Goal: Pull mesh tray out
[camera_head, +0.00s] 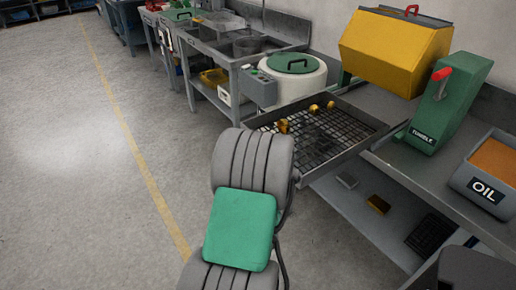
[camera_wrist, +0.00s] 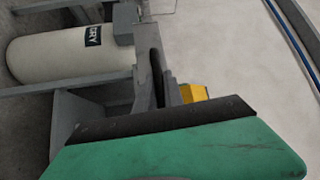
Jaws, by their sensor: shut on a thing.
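The mesh tray (camera_head: 346,156) is a dark metal grid with a grey rim in the head view. It sticks out over the front of the bench, with a few small brass-coloured pieces (camera_head: 283,126) lying on it. My grey arm with its green pad covers the tray's near left corner. My gripper's fingertips are hidden there. In the wrist view my gripper (camera_wrist: 160,122) shows as a green part with a dark edge, against a narrow grey strip that appears to be the tray's rim. It is shut on the tray.
A white drum with a green lid (camera_head: 294,62) stands behind the tray. A yellow hopper (camera_head: 393,48), a green TUMBLE machine (camera_head: 446,105) and an OIL bin (camera_head: 486,190) stand along the right. Small blocks lie on the lower shelf (camera_head: 352,205). The floor at left is clear.

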